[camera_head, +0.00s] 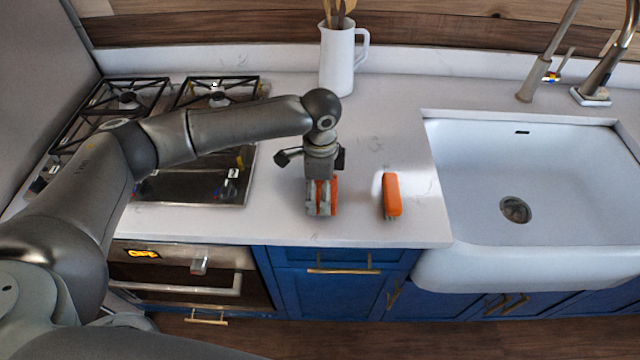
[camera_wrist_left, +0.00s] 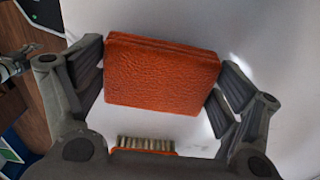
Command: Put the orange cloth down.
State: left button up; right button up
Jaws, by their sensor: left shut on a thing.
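The orange cloth is a folded, textured block (camera_wrist_left: 160,75) between the finger pads of my left gripper in the left wrist view. Both pads press on its short sides. In the head view my left gripper (camera_head: 321,205) points down over the counter between the stove and the sink, and a strip of the orange cloth (camera_head: 334,192) shows beside its fingers. I cannot tell whether the cloth touches the counter.
An orange brush (camera_head: 392,195) lies on the white counter (camera_head: 290,228) just right of the gripper; its bristles (camera_wrist_left: 146,143) show in the wrist view. A gas stove (camera_head: 190,188) is left, a white sink (camera_head: 480,190) right. A white jug (camera_head: 338,60) with utensils stands behind.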

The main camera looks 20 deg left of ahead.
aim_at(319, 190)
pick_arm(q)
jog(key=shift+f, duration=0.3)
jog(key=shift+f, duration=0.45)
jog(key=o, duration=1.1)
jog(key=shift+b, duration=0.4)
notch_tip(319, 190, up, 5)
jog(key=b, duration=0.3)
jog(key=shift+s, duration=0.1)
notch_tip(319, 190, up, 6)
jog(key=shift+s+a+r, duration=0.1)
jog(key=shift+s+r, duration=0.05)
jog(key=shift+r, duration=0.05)
